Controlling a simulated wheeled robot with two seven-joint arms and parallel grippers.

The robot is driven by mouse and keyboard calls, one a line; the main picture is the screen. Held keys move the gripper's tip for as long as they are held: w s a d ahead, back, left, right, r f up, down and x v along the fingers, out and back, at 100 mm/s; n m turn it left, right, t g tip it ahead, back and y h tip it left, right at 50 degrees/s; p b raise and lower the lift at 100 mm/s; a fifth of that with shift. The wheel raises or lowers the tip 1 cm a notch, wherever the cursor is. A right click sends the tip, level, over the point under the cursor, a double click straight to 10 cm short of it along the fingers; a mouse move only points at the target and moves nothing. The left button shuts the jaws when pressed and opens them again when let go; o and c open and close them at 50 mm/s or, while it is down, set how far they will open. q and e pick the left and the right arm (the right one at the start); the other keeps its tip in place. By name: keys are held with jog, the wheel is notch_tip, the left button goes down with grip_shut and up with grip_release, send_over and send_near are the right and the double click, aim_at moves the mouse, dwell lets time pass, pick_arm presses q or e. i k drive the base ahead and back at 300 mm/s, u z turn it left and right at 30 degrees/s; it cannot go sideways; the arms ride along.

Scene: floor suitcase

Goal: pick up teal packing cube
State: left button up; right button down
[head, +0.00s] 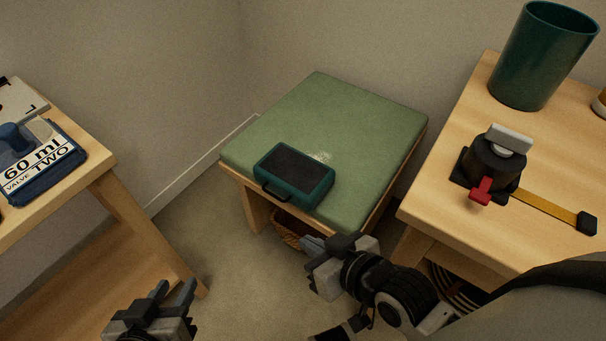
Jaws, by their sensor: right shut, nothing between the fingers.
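The teal packing cube (294,175) lies flat on the green padded top of a low bench (355,130), near its front edge. It has a dark top panel and a dark handle loop on its front left side. My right gripper (308,243) is shut and empty, in front of the bench and below the cube in the picture, apart from it. My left gripper (174,292) is at the bottom left over the floor, well away from the cube. Its two fingers stand apart with nothing between them.
A wooden table (440,205) at the right holds a dark green bin (540,60) and a black device with a red knob (483,188). A wooden table (95,175) at the left holds a blue case (45,165). A wicker basket (287,229) is under the bench.

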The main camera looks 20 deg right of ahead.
aim_at(300, 179)
jog(key=z, duration=1.65)
jog(key=k, duration=0.45)
jog(key=u, duration=1)
jog(key=i, duration=0.8)
